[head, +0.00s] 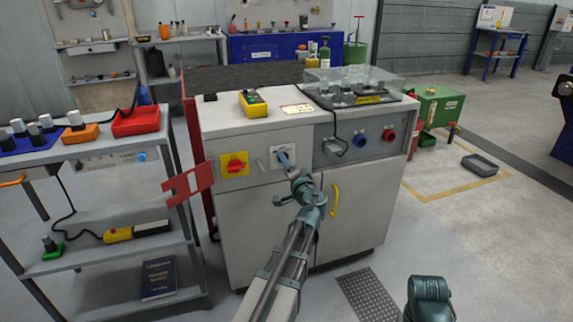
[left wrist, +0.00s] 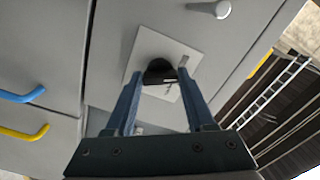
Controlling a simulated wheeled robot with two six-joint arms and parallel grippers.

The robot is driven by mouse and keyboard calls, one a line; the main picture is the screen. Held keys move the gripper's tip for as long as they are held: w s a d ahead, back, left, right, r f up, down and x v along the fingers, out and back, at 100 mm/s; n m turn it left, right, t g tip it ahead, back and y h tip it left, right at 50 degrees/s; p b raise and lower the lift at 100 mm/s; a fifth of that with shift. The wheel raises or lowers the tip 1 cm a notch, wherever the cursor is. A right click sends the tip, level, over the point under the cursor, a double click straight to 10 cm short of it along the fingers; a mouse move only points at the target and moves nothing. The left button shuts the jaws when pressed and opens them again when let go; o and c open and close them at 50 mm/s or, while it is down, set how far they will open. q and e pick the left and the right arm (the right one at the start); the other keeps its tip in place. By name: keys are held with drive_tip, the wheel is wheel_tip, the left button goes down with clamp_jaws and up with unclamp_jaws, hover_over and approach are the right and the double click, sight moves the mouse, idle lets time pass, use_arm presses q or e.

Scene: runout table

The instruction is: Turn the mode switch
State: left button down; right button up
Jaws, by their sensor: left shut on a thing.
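The mode switch is a dark knob (left wrist: 160,70) on a pale square plate (left wrist: 180,52) in the left wrist view. In the head view its plate (head: 291,151) is on the upper front of the grey cabinet, right of a red rotary switch on a yellow plate (head: 236,164). My left gripper (head: 285,160) reaches the plate from the front and partly hides the knob. In the left wrist view the fingers of this gripper (left wrist: 160,82) are on either side of the knob, shut on it. The exact angle of the knob is hard to tell.
A red hinged flap (head: 188,184) sticks out left of the cabinet (head: 260,225). A yellow handle (head: 335,200) is on the door below right. Blue and red sockets (head: 374,138) are to the right. A grey shelf rack (head: 120,222) stands at the left.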

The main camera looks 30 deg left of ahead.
use_arm(q)
drive_tip(key=shift+n, duration=1.5)
drive_tip(key=shift+s, duration=0.1)
drive_tip(key=shift+c, duration=1.2)
unclamp_jaws()
drive_tip(key=shift+d, duration=0.1)
drive_tip(key=v, duration=1.3)
drive_tip(key=shift+d, duration=0.3)
drive_tip(key=shift+s+f, duration=0.15)
drive_tip(key=shift+s, duration=0.05)
